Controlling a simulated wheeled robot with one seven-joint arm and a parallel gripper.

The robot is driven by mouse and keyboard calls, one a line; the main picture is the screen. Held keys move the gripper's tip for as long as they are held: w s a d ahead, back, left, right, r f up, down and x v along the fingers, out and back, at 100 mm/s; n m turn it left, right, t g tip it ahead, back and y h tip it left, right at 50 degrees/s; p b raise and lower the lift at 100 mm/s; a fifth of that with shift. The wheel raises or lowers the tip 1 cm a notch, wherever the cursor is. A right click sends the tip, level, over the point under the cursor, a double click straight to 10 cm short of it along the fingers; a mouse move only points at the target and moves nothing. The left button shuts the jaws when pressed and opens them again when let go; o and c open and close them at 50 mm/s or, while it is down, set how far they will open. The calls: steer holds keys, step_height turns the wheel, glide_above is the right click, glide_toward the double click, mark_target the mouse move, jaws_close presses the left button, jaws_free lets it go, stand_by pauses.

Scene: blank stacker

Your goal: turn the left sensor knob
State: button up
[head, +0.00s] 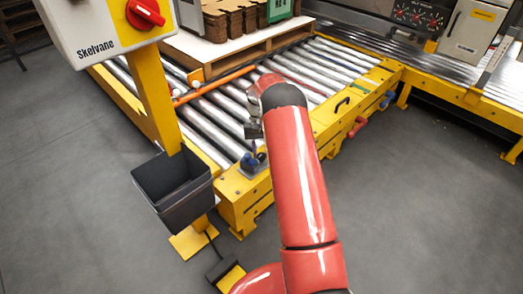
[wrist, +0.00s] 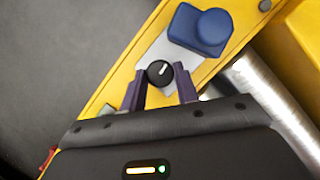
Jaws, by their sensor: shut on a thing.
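The sensor knob (wrist: 160,72) is a small round black knob with a white pointer line, on a grey plate on the yellow conveyor rail. In the wrist view the pointer leans up and slightly right. My gripper (wrist: 161,79) has its two dark purple fingers closed on the knob's left and right sides. A blue sensor block (wrist: 203,29) sits on the same plate, just beyond the knob. In the head view my gripper (head: 254,141) is at the near corner of the conveyor, by the blue sensor (head: 248,162). The knob is too small to make out there.
A black bin (head: 172,199) hangs on the yellow post left of my gripper. A white control box (head: 100,27) with a red rotary switch is above it. Steel rollers (head: 215,117) and a loaded pallet (head: 236,53) lie beyond. The floor at right is clear.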

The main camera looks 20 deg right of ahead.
steer(key=shift+n+h, duration=0.3)
steer(key=shift+n, duration=0.2)
steer(key=o, duration=0.7)
steer(key=v, duration=0.7)
steer(key=shift+w+r, duration=0.2)
steer(key=shift+r, duration=0.15)
